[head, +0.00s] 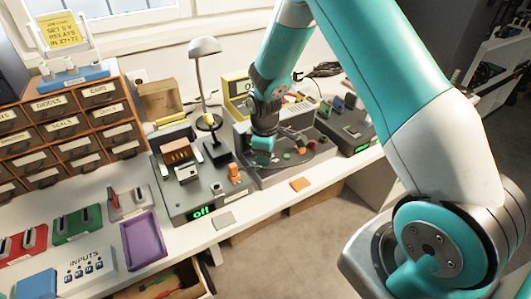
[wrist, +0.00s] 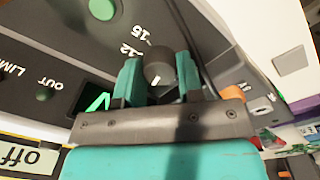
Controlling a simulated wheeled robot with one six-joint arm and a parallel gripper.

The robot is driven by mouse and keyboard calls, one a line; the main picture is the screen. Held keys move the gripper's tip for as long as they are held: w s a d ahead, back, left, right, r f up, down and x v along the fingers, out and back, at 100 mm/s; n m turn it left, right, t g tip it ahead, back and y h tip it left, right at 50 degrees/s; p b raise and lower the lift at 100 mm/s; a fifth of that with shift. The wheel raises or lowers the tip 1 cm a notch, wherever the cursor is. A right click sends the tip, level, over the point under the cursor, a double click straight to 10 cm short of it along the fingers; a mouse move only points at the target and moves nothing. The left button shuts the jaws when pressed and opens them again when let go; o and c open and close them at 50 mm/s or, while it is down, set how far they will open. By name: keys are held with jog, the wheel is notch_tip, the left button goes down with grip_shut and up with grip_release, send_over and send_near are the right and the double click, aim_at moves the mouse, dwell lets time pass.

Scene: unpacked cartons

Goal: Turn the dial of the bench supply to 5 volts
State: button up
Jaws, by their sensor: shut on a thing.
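The bench supply (head: 283,178) is a dark grey unit on the bench in the head view, below my gripper (head: 264,148). In the wrist view its dial (wrist: 159,62) is a dark round knob with a short white mark on its lower part. The teal fingers of my gripper (wrist: 160,78) stand on either side of the dial and are shut on it. The markings 12 and 15 show upside down beyond the knob. The other scale numbers are hidden by my gripper. A green-lit display (wrist: 97,103) is partly covered, so its reading cannot be told.
A grey unit with a green "off" display (head: 202,213) stands left of the supply. A desk lamp (head: 204,48) rises behind it. An orange square (head: 301,184) lies in front. A purple tray (head: 143,240) is further left. A yellow note (head: 61,34) mentions 5 V.

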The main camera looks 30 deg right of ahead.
jog(key=shift+n, duration=0.7)
jog(key=o, duration=0.9)
jog(key=r, duration=1.7)
jog(key=shift+s+a+r, duration=0.2)
jog(key=shift+s+a, duration=0.05)
jog(key=shift+s, duration=0.15)
